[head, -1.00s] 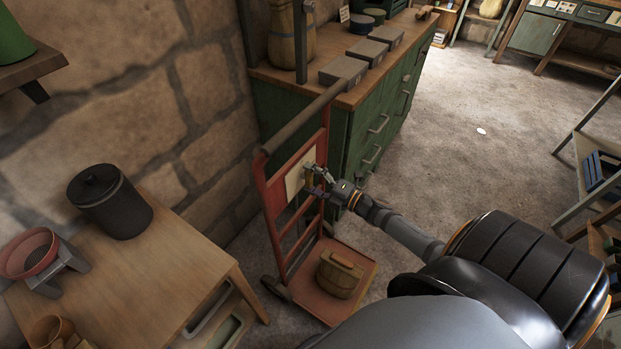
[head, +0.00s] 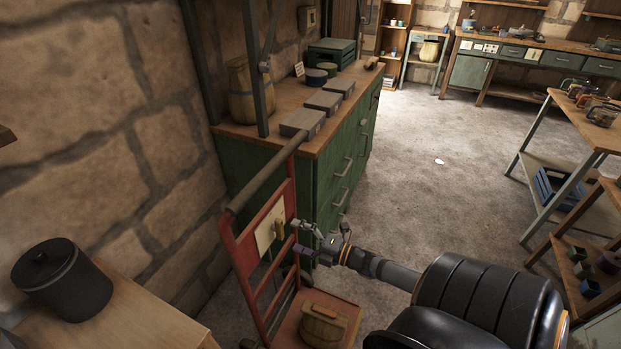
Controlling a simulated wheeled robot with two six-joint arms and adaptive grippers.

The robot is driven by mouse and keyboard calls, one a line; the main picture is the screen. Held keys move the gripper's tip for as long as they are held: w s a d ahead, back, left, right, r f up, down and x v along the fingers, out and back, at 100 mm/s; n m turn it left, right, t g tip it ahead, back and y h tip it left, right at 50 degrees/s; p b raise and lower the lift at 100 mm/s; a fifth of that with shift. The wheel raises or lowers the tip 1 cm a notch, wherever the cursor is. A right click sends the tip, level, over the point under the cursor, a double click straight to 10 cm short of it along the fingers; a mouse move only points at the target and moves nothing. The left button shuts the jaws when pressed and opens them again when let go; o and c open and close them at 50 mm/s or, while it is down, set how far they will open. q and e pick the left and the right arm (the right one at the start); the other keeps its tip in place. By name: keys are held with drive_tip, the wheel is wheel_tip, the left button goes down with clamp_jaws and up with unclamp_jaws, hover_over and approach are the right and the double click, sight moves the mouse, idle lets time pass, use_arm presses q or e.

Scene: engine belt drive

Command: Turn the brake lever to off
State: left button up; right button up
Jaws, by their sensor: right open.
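A red hand cart (head: 243,252) stands against the end of the green cabinet. A pale plate (head: 264,236) is fixed to its upright frame. A small yellow handle (head: 279,229), which looks like the brake lever, stands upright at the plate's right edge. Its exact setting is too small to tell. My right gripper (head: 300,238) is just right of the yellow handle, open, with its fingers pointing toward the plate. It appears apart from the handle and holds nothing. My left gripper is out of view.
Grey boxes (head: 302,122) lie on the cabinet (head: 257,170) behind. A wooden table with a black pot (head: 62,283) is at lower left. Open floor (head: 430,190) lies to the right, before a shelf rack (head: 545,160).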

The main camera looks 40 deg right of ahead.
drive_tip(key=v, duration=0.7)
idle(0.5)
drive_tip(key=s+d+f+m+g+h+p, duration=0.2)
drive_tip(key=d+f+m+h, duration=0.15)
drive_tip(key=f, duration=0.35)
drive_tip(key=s+d+f+m+g+h+p, duration=0.1)
drive_tip(key=s+d+f+m+h, duration=0.2)
drive_tip(key=d+f+m, duration=0.3)
drive_tip(key=s+a+f+m+g+h+p, duration=0.2)
drive_tip(key=s+f+m+g, duration=0.5)
drive_tip(key=f, duration=0.6)
drive_tip(key=s+a+f+m+g+p, duration=0.1)
drive_tip(key=s+a+f+m+g, duration=0.1)
drive_tip(key=s+a+f, duration=0.3)
drive_tip(key=s+a+f+m+g+p, duration=0.2)
drive_tip(key=s+a+f+m+g, duration=0.1)
drive_tip(key=s+a, duration=0.8)
wheel_tip(320, 180, down, 2)
drive_tip(key=s+m+y, duration=0.1)
drive_tip(key=s, duration=0.1)
drive_tip(key=shift+s+f, duration=0.2)
drive_tip(key=shift+s, duration=0.1)
